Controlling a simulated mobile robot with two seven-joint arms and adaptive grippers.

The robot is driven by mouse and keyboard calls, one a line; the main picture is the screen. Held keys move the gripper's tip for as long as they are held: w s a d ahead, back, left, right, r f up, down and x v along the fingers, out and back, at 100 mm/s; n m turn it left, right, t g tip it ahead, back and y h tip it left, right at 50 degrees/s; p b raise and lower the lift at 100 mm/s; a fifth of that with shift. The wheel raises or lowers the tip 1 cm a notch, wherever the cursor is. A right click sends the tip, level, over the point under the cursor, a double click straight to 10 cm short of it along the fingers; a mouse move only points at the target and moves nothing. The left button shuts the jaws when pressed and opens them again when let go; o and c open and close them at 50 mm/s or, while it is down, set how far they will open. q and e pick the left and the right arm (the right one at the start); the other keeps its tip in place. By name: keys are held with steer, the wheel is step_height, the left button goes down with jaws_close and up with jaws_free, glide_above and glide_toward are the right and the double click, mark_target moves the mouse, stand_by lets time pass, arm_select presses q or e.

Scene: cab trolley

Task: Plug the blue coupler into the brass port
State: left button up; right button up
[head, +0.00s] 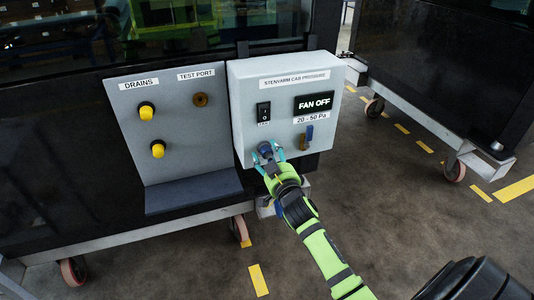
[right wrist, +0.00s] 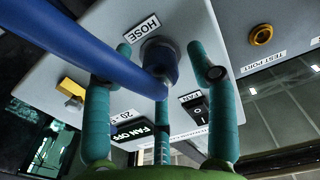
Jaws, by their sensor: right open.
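The blue coupler (head: 264,149) sits at the lower left of the grey control box's front. In the right wrist view the coupler (right wrist: 159,56) is a dark blue cylinder beside the HOSE label, with a thick blue hose (right wrist: 85,50) running across the view near it. My right gripper (head: 270,160) is open, its teal fingers spread around the coupler without visibly gripping it; the fingers also show in the right wrist view (right wrist: 160,95). The brass port (head: 200,99) is a round ring under the TEST PORT label on the left panel; it shows in the right wrist view too (right wrist: 262,34). My left gripper is not in view.
Two yellow knobs (head: 157,149) stand on the left panel, above a dark ledge (head: 193,191). Open floor lies to the right.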

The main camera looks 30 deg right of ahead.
mark_target(270, 159)
steer(key=shift+p, duration=0.3)
stand_by(0.6)
jaws_close()
steer(key=shift+s, duration=0.15)
steer(key=shift+s+a+f, duration=0.1)
steer(key=shift+s, duration=0.05)
steer(key=shift+s+a+p, duration=0.1)
steer(key=shift+s+p, duration=0.3)
steer(key=shift+s, duration=0.25)
steer(key=shift+p+v, duration=0.8)
steer(key=shift+v, duration=1.2)
